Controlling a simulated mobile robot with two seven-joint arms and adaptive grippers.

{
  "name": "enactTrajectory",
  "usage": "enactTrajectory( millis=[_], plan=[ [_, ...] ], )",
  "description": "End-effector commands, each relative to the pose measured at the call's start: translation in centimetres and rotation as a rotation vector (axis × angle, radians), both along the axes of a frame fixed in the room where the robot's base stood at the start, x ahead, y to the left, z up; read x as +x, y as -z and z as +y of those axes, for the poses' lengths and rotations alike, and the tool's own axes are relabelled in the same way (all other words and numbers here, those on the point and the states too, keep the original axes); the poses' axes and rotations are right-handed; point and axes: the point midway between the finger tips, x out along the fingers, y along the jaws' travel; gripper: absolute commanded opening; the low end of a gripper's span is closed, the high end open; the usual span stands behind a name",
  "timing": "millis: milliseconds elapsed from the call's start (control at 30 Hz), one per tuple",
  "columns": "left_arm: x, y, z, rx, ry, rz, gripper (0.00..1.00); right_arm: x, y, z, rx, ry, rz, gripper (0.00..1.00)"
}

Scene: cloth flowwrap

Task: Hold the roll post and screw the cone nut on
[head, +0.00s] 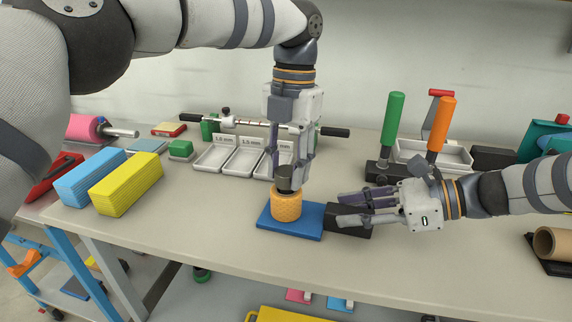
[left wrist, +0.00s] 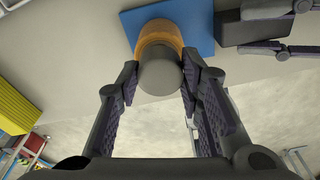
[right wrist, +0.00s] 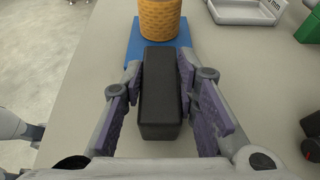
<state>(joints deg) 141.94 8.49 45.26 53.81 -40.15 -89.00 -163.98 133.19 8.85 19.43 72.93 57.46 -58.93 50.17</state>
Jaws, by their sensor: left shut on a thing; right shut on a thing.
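An orange, textured roll (head: 286,207) stands upright on a blue base plate (head: 309,228). A dark grey nut (head: 285,181) sits at the roll's top; it shows large in the left wrist view (left wrist: 160,76). The post is hidden inside the roll and nut. My left gripper (head: 288,168) points straight down and is shut on the nut, a finger on each side. A black block (head: 350,222) adjoins the plate's right side. My right gripper (head: 345,208) reaches in from the right and is shut on this block, its fingers along both sides in the right wrist view (right wrist: 160,70).
Labelled white trays (head: 240,158) and a rod with black handles (head: 262,125) lie behind. Green (head: 393,118) and orange (head: 441,124) upright handles stand at the back right. Blue (head: 90,178) and yellow (head: 126,184) stacks lie left. The table front is clear.

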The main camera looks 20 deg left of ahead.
Motion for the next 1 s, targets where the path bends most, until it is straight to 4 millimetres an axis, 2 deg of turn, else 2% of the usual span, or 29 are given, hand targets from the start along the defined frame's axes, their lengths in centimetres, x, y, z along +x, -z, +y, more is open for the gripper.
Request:
enactTrajectory(
  millis=[33, 133, 400, 433, 500, 533, 800, 1000],
  plan=[
    [-0.1, 0.1, -0.1, -0.007, 0.082, 0.004, 0.15, 0.0, 0.0, 0.0, 0.0, 0.001, 0.0, 0.0],
    [0.0, 0.0, -0.1, -0.005, 0.185, 0.001, 0.15, 0.0, 0.0, 0.0, 0.0, 0.001, 0.0, 0.0],
    [0.0, 0.0, 0.0, -0.003, 0.2, 0.0, 0.15, 0.0, 0.0, 0.0, 0.0, 0.001, 0.0, 0.0],
    [0.0, 0.0, 0.0, -0.003, 0.2, 0.0, 0.36, 0.0, 0.0, 0.0, 0.0, 0.001, 0.0, 0.0],
    [0.0, 0.0, 0.0, -0.003, 0.199, 0.0, 0.52, 0.0, 0.0, 0.0, 0.0, 0.001, 0.0, 0.0],
    [0.0, 0.0, 0.0, -0.003, 0.199, 0.0, 0.54, 0.0, 0.0, 0.0, 0.0, 0.001, 0.0, 0.0],
    [0.0, -0.1, 0.0, -0.003, 0.198, -0.001, 0.54, 0.0, 0.0, 0.0, 0.0, 0.001, 0.0, 0.0],
    [0.1, -2.7, -0.1, -0.007, 0.197, -0.003, 0.54, 0.0, 0.0, 0.0, 0.0, 0.001, 0.0, 0.0]
  ],
)
